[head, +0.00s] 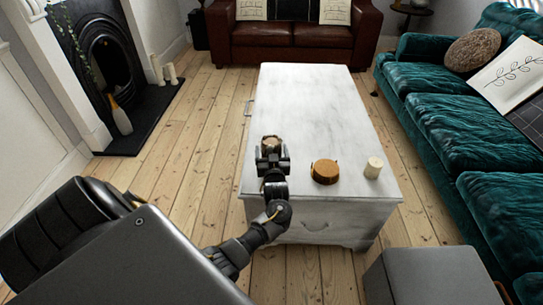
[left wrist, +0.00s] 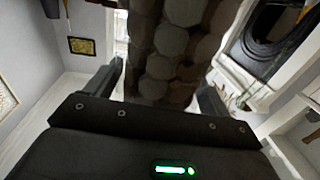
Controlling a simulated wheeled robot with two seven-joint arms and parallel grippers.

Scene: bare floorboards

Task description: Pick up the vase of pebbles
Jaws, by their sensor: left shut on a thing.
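The vase of pebbles (head: 271,141) shows in the head view as a small brown round top at the front left of the white chest-like table. My left gripper (head: 272,153) is shut on it, and the gripper and wrist hide most of it. In the left wrist view the vase (left wrist: 172,50) fills the space between the two fingers, with rounded grey-brown pebbles on its side. Its base is hidden, so I cannot tell whether it touches the table. My right gripper is in neither view.
The white table (head: 310,95) has a round wooden piece (head: 325,171) and a cream candle (head: 373,167) right of the gripper. Its far part is clear. A green sofa (head: 440,115) stands right, a brown leather sofa (head: 291,53) behind, a fireplace (head: 108,62) left.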

